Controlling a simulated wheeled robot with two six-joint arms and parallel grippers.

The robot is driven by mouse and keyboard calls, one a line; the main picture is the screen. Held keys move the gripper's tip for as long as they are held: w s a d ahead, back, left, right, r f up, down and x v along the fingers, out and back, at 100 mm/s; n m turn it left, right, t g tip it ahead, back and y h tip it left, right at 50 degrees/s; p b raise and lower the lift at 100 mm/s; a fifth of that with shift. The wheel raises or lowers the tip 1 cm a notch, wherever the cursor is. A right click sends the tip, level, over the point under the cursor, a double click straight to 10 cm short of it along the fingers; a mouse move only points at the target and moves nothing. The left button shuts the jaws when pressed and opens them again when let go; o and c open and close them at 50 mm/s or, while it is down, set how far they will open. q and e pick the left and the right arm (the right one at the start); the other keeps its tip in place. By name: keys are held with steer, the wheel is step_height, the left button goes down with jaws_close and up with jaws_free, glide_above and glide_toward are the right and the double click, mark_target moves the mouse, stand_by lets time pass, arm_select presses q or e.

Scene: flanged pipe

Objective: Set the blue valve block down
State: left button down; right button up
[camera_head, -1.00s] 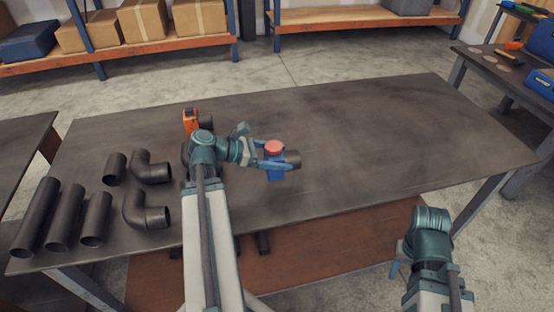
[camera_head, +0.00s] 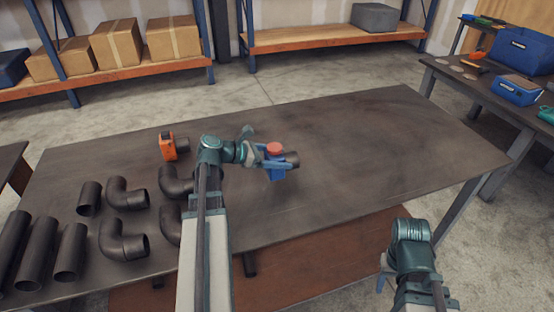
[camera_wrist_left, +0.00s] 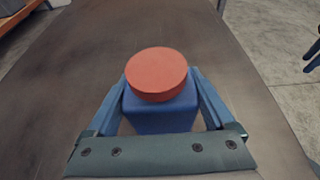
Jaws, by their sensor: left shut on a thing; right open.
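The blue valve block (camera_head: 277,172) has a red round cap on top and a dark pipe stub at its right side. My left gripper (camera_head: 262,158) is shut on it. In the left wrist view the block (camera_wrist_left: 160,112) sits upright between the two blue fingers of the left gripper (camera_wrist_left: 162,100), its red cap facing the camera. The head view does not make clear whether its underside touches the table (camera_head: 370,140). My right gripper (camera_head: 384,274) is open and empty, off the table's front edge at the lower right.
Dark pipe elbows (camera_head: 125,240) and straight pipes (camera_head: 70,252) lie on the table's left part. An orange-and-black piece (camera_head: 168,146) stands at the back left. The table's right half is clear. A side bench with a blue bin (camera_head: 520,55) stands at the far right.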

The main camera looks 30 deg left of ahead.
arm_select(q)
steer(key=shift+w+f+b, duration=0.15)
steer(key=shift+f+b, duration=0.8)
steer(key=shift+w+f+b, duration=0.15)
steer(key=shift+f+b, duration=0.75)
steer(key=shift+r, duration=0.1)
steer(key=shift+c, duration=0.9)
jaws_free()
steer(key=shift+f, duration=0.2)
steer(key=shift+o, duration=0.9)
steer(key=shift+r, duration=0.15)
